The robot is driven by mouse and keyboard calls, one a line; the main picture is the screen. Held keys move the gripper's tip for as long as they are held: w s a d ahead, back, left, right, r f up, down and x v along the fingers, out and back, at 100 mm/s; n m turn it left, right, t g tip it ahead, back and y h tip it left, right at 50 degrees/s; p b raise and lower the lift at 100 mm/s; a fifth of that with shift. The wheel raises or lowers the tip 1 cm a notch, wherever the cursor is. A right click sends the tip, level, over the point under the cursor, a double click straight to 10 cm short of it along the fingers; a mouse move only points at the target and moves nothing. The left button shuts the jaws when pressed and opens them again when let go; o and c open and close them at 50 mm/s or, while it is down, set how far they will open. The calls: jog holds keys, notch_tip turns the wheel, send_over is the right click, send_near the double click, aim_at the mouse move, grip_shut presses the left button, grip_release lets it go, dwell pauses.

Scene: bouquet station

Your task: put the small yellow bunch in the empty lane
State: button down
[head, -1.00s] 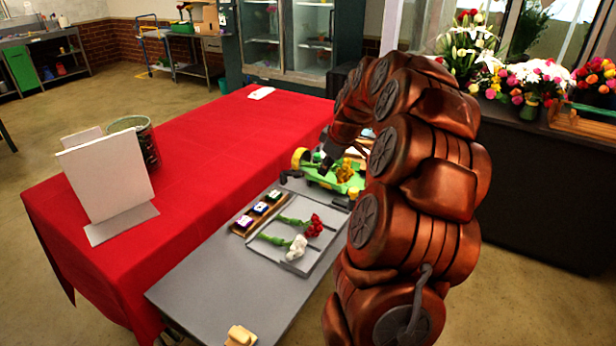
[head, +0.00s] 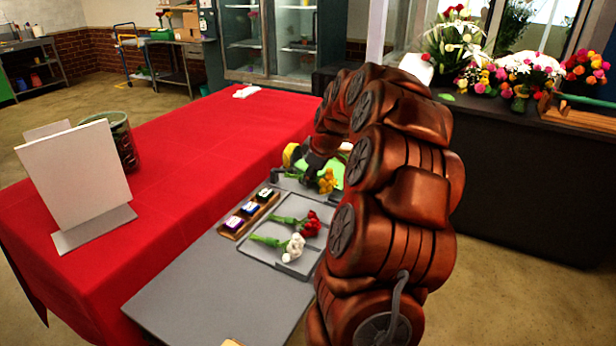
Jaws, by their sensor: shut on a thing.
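The small yellow bunch (head: 327,182) is at my gripper (head: 318,168), by the far end of the grey tray (head: 277,262). My gripper is shut on it, though my arm and wrist hide most of the fingers and the stems. The tray holds a red bunch (head: 311,225) and, nearer, a white bunch (head: 295,246), lying side by side with green stems to the left. The strip of tray beyond the red bunch looks bare; its right end is hidden by my arm. I cannot tell if the yellow bunch touches the tray.
A green thing (head: 335,166) and a yellow round thing (head: 290,156) are behind the gripper. The grey tabletop (head: 190,290) is clear at front left. A white board (head: 75,178) stands on the red cloth.

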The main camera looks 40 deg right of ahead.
jog(key=shift+f, duration=2.25)
jog(key=shift+f+b, duration=1.35)
jog(key=shift+f, duration=0.3)
jog(key=shift+s+f+b, duration=0.1)
jog(key=shift+f+b, duration=0.3)
jog(key=shift+b, duration=0.45)
jog(key=c, duration=0.9)
grip_release()
jog(key=shift+c, duration=0.2)
jog(key=shift+o, duration=0.4)
jog(key=o, duration=0.3)
jog(key=shift+r, duration=0.2)
